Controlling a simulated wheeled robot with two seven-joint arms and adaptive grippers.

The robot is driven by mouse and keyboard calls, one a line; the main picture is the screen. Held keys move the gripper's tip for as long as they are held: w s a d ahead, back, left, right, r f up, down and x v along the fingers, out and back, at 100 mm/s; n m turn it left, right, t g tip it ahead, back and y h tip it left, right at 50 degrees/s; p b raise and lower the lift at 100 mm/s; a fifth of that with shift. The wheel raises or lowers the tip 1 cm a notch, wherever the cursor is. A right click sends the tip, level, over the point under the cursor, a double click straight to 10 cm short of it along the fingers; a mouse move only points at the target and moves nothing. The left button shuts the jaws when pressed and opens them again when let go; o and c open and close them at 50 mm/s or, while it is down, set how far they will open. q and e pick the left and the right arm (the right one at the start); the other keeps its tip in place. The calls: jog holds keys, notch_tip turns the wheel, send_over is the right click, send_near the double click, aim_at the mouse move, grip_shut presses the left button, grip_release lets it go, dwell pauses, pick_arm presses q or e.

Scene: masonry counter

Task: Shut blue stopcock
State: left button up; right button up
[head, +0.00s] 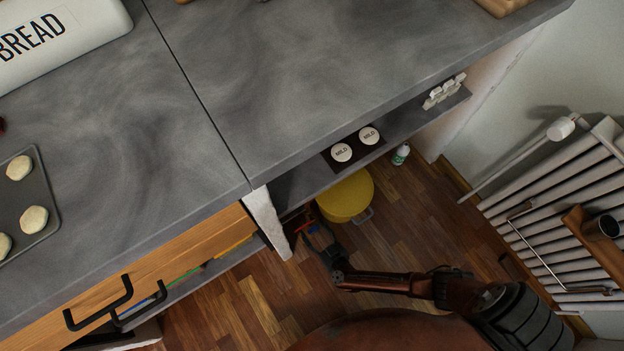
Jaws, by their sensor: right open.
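A small blue piece (311,227), which looks like the blue stopcock, shows low under the counter, beside the white support. It is partly hidden in shadow, and I cannot tell its handle's angle. A small red-orange piece (302,229) is right beside it. My right gripper (315,231) reaches in low from the right, its open fingers at or around the blue piece. I cannot tell whether they touch it. My left gripper is not in view.
A yellow round pot (346,196) stands on the wood floor just right of my right gripper. The white support (266,222) is close on its left. The grey counter (330,70) overhangs above. A radiator (560,200) is at the right.

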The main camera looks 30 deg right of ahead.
jog(key=shift+c, duration=0.7)
jog(key=c, duration=1)
jog(key=shift+a, duration=0.2)
jog(key=shift+d, duration=0.15)
